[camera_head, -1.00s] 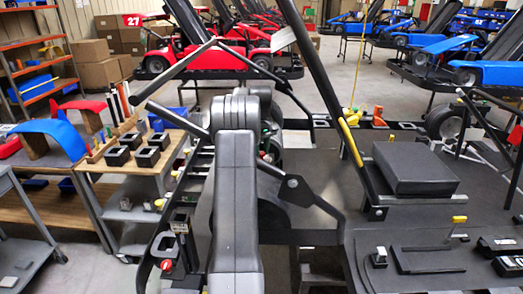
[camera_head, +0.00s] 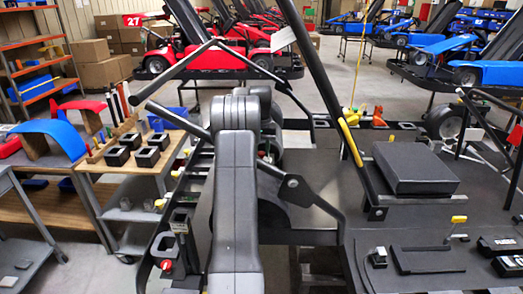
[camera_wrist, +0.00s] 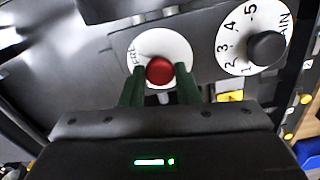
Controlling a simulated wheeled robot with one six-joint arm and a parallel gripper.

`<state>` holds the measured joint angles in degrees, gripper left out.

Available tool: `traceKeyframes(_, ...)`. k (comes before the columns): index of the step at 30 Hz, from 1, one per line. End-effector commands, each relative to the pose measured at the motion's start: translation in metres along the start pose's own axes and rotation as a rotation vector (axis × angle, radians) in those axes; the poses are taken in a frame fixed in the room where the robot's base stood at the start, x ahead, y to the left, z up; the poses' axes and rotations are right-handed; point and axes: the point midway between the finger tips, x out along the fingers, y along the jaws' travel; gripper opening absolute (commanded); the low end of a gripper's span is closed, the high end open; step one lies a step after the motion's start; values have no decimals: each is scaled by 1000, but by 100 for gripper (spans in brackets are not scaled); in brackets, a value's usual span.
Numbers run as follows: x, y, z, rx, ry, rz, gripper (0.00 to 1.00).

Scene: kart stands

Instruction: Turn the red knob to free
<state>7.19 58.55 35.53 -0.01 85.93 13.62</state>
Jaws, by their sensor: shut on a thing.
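The red knob (camera_wrist: 159,70) sits on a round white dial plate (camera_wrist: 178,46) in the wrist view. Lettering that looks like part of "FREE" shows on the plate's left side; the rest of the plate's markings are hidden or unreadable. My gripper (camera_wrist: 160,82) has one dark green finger on each side of the knob and is shut on it. The knob's pointer direction cannot be made out. In the head view my own arm covers the gripper and I cannot make out the held knob.
Right beside the plate is a black knob (camera_wrist: 266,48) on a white dial numbered up to 5. In the head view, a black frame bar (camera_head: 325,90) rises right of my arm, and a wooden bench (camera_head: 150,170) with black blocks stands left.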

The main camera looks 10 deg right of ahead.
Motion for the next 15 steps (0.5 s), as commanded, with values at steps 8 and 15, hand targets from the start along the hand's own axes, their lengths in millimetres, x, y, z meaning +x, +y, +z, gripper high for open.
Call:
traceKeyframes(8,-1,0,0,53,1,0,6)
traceKeyframes(15,-1,0,0,56,1,0,6)
